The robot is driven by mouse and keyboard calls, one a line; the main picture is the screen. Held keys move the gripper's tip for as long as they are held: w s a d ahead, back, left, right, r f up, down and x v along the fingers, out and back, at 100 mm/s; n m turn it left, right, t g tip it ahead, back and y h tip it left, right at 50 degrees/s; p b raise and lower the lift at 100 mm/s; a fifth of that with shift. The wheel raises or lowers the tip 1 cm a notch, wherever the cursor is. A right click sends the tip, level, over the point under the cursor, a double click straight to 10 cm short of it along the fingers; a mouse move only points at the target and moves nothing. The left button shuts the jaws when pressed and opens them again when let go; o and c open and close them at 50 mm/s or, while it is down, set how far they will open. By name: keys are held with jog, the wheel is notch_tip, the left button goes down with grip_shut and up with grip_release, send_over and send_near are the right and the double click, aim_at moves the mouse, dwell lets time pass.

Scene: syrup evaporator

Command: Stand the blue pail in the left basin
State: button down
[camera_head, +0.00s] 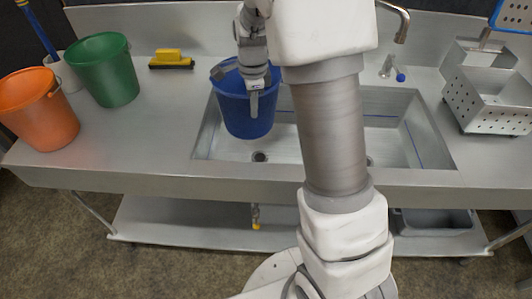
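The blue pail (236,112) is upright, at the left basin (203,140) of the steel sink. Its base shows just behind the drain; I cannot tell whether it touches the basin floor or hangs a little above it. My gripper (255,92) reaches down at the pail's near rim. One finger lies against the outside of the near wall, and the other is hidden, seemingly inside the pail. It appears shut on this wall. My arm hides the divider and part of the right basin (420,140).
A green pail (104,72) and an orange pail (40,110) stand on the left counter, with a yellow brush (172,58) behind. A faucet (402,22) and blue-tipped tap (394,72) are behind the right basin. A perforated steel box (492,98) stands far right.

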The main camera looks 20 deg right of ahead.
notch_tip(320, 180, down, 17)
jog(key=b, duration=0.3)
jog(key=w+d, duration=0.3)
jog(key=d, duration=0.4)
jog(key=shift+w+f, duration=0.4)
jog(key=shift+f, duration=0.05)
jog(key=shift+f, duration=0.2)
jog(key=c, duration=1.1)
grip_release()
jog(key=shift+o, duration=0.2)
